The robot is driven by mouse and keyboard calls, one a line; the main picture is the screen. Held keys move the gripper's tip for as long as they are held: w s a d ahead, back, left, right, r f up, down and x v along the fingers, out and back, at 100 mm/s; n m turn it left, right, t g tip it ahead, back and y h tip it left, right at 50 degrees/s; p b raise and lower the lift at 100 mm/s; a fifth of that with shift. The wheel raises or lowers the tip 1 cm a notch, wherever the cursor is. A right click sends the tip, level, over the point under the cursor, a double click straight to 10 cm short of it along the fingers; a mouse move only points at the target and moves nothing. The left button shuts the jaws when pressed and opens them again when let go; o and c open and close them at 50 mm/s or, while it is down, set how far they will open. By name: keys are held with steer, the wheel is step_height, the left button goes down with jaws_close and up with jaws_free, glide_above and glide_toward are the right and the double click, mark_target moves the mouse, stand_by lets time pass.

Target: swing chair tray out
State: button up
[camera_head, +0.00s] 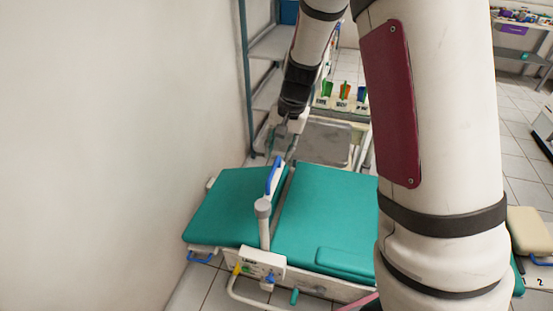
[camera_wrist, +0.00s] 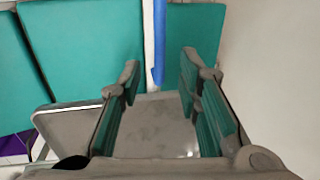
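The grey chair tray (camera_head: 325,143) lies flat beyond the far side of the teal dental chair (camera_head: 325,205). In the wrist view a grey tray with a pale rim (camera_wrist: 72,132) shows at lower left, partly behind a finger. My gripper (camera_head: 277,150) is left of the tray in the head view, pointing down near the chair's far edge. In the wrist view my gripper (camera_wrist: 160,82) has its two fingers wide apart, with nothing held between them. A grey surface shows between the fingers; I cannot tell whether they touch it.
A blue bar (camera_head: 274,175) stands over the gap between the chair cushions, close to my gripper; it also shows in the wrist view (camera_wrist: 158,45). A white post (camera_head: 264,225) rises at the chair's near side. A wall and metal shelf (camera_head: 270,45) bound the left.

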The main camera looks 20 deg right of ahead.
mark_target(276, 164)
steer(key=shift+w+a+f, duration=0.1)
steer(key=shift+a+f, duration=0.05)
steer(key=shift+f, duration=0.85)
steer(key=shift+w+a+f, duration=0.1)
steer(key=shift+a+f, duration=0.05)
steer(key=shift+f, duration=0.85)
steer(key=shift+c, duration=0.2)
jaws_close()
